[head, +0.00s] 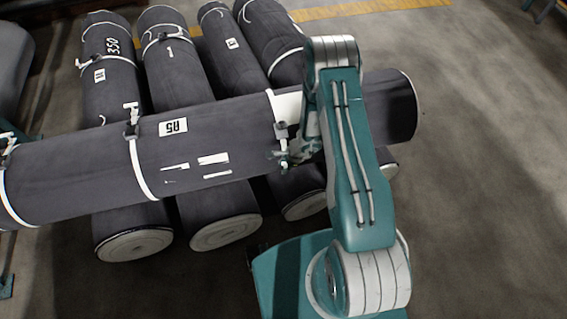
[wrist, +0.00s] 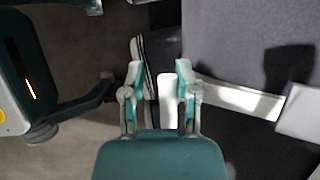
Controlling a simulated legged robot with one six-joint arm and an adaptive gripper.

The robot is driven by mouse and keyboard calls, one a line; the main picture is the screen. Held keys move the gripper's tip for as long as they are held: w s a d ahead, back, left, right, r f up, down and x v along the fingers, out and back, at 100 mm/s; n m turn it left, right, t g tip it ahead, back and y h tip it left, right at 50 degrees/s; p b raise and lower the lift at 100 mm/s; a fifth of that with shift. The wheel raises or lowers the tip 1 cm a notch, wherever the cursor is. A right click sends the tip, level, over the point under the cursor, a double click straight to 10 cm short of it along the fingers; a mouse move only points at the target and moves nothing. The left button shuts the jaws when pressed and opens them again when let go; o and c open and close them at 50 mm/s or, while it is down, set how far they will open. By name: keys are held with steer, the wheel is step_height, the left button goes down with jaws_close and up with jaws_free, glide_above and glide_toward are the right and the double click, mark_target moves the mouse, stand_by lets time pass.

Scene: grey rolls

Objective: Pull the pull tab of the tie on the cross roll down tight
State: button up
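The grey cross roll (head: 225,145) lies across several other rolls. A white tie (head: 277,112) wraps it near my arm, with a dark buckle (head: 281,130) and a pull tab (head: 284,161) hanging below. My gripper (head: 292,155) is at this tab, partly hidden by my arm. In the wrist view my gripper (wrist: 158,78) has its two fingers apart. The white pull tab (wrist: 168,100) shows between them, nearer the right finger, with a gap to the left finger. The tie's white strap (wrist: 235,98) runs right across the roll (wrist: 240,50). Contact with the tab cannot be told.
Another white tie (head: 140,170) and one at the far left (head: 12,205) circle the cross roll. Rolls (head: 215,205) lie beneath it, side by side. The concrete floor (head: 475,200) at the right is clear. A yellow line (head: 350,9) crosses the floor behind.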

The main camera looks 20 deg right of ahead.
steer(key=shift+w+r, duration=0.1)
steer(key=shift+w, duration=0.05)
steer(key=shift+r, duration=0.2)
steer(key=v, duration=1.1)
steer(key=shift+d+r, duration=0.2)
steer(key=shift+d, duration=0.05)
